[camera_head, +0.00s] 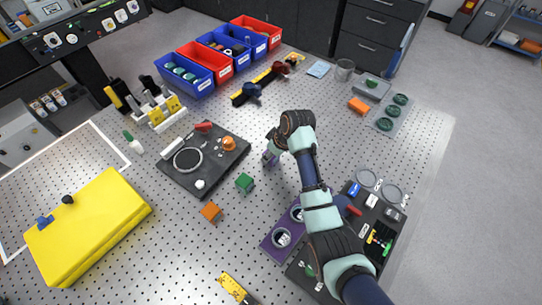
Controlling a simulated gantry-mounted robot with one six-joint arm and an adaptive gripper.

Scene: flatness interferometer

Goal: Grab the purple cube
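A small purple patch (267,158), which looks like the purple cube, shows at the end of my arm above the perforated table. My gripper (270,153) is right at it, and the wrist hides most of both. I cannot tell whether the fingers are open or shut on it.
A black plate (178,180) with a ring and knobs lies to the left. A yellow case (88,232) stands lower left. Red and blue bins (188,82) line the back. A purple holder (270,243) sits beside my arm. Table right of my wrist is clear.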

